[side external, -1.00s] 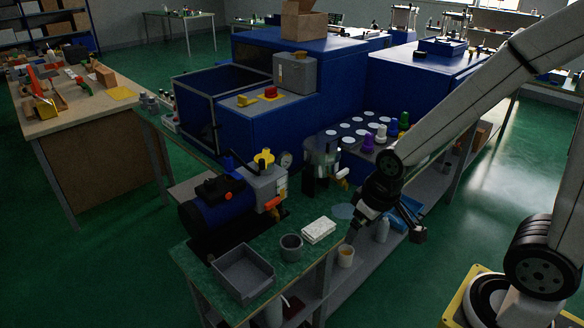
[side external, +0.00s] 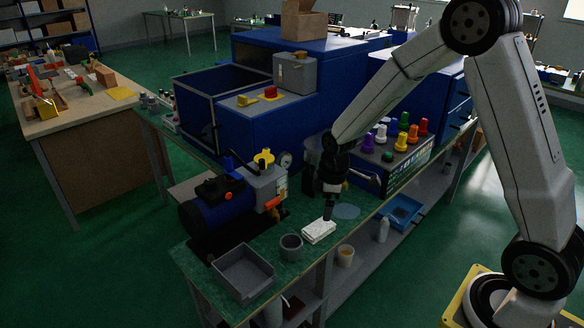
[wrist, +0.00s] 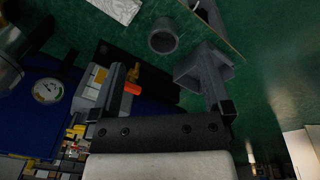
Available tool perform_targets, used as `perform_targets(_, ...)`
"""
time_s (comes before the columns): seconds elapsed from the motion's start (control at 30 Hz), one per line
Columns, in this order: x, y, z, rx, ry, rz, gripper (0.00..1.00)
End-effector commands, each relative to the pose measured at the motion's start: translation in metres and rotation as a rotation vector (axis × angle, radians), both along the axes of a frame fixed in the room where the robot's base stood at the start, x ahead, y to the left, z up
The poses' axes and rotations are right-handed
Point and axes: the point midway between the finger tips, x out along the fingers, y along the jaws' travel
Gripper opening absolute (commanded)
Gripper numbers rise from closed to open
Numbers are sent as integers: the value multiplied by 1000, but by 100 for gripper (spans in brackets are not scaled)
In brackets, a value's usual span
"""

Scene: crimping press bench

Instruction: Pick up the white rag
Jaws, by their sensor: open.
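The white rag (side external: 319,231) is a folded, flat block lying on the green bench top, near its front edge. In the wrist view the rag (wrist: 115,10) shows at the top edge, partly cut off. My gripper (side external: 328,214) points down just above the rag's back right part in the side view. I cannot tell whether a finger touches it there. In the wrist view my gripper (wrist: 166,90) has its two fingers well apart, with nothing held between them. The rag lies outside that gap in this view.
A grey cup (side external: 291,248) stands just left of the rag, with a grey bin (side external: 243,276) further left. A blue pump (side external: 222,203) with a gauge (wrist: 47,91) stands behind. The bench edge is close.

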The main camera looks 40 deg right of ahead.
Motion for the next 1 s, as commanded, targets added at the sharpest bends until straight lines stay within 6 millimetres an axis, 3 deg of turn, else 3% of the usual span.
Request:
perform_targets(0.3, 49, -37, -51, -28, 65, 363, 100)
perform_targets(0.6, 76, -68, -98, -31, 107, 662, 100)
perform_targets(1.0, 82, -77, -112, -29, 116, 757, 100)
